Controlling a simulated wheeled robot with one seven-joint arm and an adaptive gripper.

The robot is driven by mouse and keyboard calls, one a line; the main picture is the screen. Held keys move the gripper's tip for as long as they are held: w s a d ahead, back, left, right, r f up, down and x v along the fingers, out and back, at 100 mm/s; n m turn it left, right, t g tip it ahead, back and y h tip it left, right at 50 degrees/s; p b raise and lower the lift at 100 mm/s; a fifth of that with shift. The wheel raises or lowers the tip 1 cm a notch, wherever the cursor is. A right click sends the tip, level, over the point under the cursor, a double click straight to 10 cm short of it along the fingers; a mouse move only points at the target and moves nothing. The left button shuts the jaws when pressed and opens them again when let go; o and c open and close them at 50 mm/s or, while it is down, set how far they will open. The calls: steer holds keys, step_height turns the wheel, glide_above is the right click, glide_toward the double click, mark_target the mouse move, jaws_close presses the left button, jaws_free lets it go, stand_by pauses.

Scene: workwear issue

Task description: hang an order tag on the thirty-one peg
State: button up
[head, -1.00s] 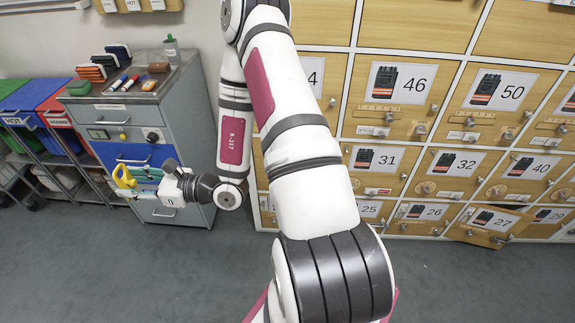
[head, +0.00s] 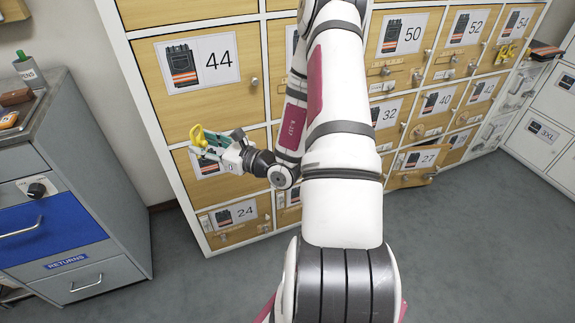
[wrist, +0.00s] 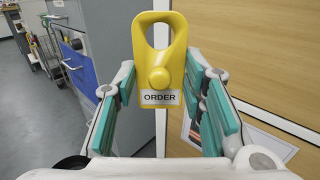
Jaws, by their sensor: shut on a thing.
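A yellow order tag (wrist: 172,62) with an oval hole at its top and a label reading ORDER is upright between the teal pads of my gripper (wrist: 160,85) in the wrist view. My gripper (head: 218,148) is shut on the tag's lower part.
Wooden locker doors such as 44 (head: 215,75) and 24 (head: 234,213) fill the wall. Door 27 (head: 412,180) stands ajar. A grey cabinet (head: 120,235) with a blue drawer is at left. Yellow items (head: 506,52) are at upper right. The floor (head: 480,240) at right is clear.

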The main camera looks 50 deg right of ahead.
steer(key=s+d+f+m+h+b, duration=0.2)
steer(key=s+d+f+h+b, duration=0.15)
steer(key=d+f+b, duration=0.35)
steer(key=s+d+f+m+h+b, duration=0.25)
steer(key=s+d+b, duration=0.2)
steer(key=d, duration=0.45)
steer(key=s+d+f+m+h+b, duration=0.1)
steer(key=s+d+f+h+b, duration=0.1)
steer(key=s+d+f+b, duration=0.5)
steer(key=w+d, duration=0.6)
steer(key=w, duration=0.5)
steer(key=shift+d+f+b, duration=0.15)
steer(key=shift+f+b, duration=0.05)
steer(key=shift+b, duration=0.2)
steer(key=shift+w, duration=0.1)
steer(key=shift+c, duration=0.3)
steer(key=shift+w, duration=0.1)
steer(key=shift+c, duration=1.1)
steer(key=shift+o, duration=0.2)
steer(key=shift+f, duration=0.1)
